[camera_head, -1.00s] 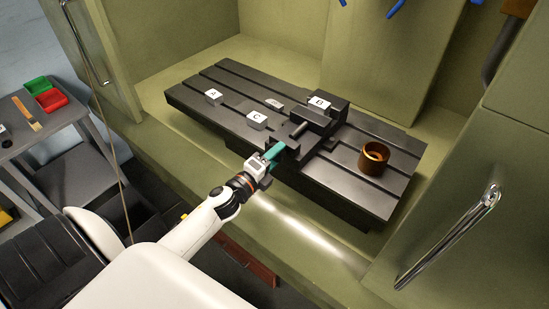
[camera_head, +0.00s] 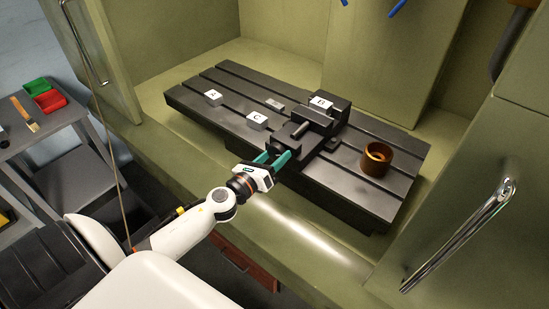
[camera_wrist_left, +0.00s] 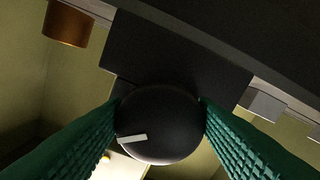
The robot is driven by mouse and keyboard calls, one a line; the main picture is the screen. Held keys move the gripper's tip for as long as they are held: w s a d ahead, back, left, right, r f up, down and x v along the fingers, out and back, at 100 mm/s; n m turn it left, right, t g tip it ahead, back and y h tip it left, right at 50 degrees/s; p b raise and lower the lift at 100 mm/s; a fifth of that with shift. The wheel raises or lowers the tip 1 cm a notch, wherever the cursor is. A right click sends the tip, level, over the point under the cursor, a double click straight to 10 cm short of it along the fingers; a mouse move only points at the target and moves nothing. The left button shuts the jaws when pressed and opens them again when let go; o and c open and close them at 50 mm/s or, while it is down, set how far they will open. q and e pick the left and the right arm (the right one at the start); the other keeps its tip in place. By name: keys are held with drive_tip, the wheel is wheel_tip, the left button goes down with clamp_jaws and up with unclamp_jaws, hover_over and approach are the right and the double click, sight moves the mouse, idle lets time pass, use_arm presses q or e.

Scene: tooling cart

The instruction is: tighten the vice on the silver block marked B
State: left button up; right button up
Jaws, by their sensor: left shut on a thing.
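The dark vice (camera_head: 313,122) stands on the slotted table. The block marked B (camera_head: 321,103) sits at the vice's far end, its white label facing up; its sides are mostly hidden by the vice. My left gripper (camera_head: 272,159) is at the vice's near end, with its green fingers on either side of the screw end. In the left wrist view, the fingers are shut on a round dark knob (camera_wrist_left: 160,120) with a pale mark on its face. My right gripper is not in view.
Blocks marked A (camera_head: 213,98) and C (camera_head: 257,122) and a small flat grey piece (camera_head: 274,104) lie left of the vice. A copper-brown ring (camera_head: 376,159) stands to the right. A door handle (camera_head: 462,236) is at the right; a grey cart (camera_head: 62,130) is at the left.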

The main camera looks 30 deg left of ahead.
use_arm(q)
drive_tip(key=m, duration=0.5)
drive_tip(key=shift+a+m, duration=0.1)
drive_tip(key=shift+m, duration=0.2)
drive_tip(key=m+p, duration=0.2)
drive_tip(key=m, duration=0.3)
drive_tip(key=shift+a+r, duration=0.1)
drive_tip(key=m+p, duration=0.2)
drive_tip(key=m, duration=0.4)
drive_tip(key=shift+a+r+m+p, duration=0.1)
drive_tip(key=shift+r+m+p, duration=0.05)
drive_tip(key=shift+m+p, duration=0.25)
drive_tip(key=m+p, duration=0.1)
drive_tip(key=m, duration=0.2)
drive_tip(key=shift+m+p, duration=0.8)
drive_tip(key=shift+m, duration=0.7)
drive_tip(key=o, duration=1)
drive_tip(key=shift+c, duration=0.2)
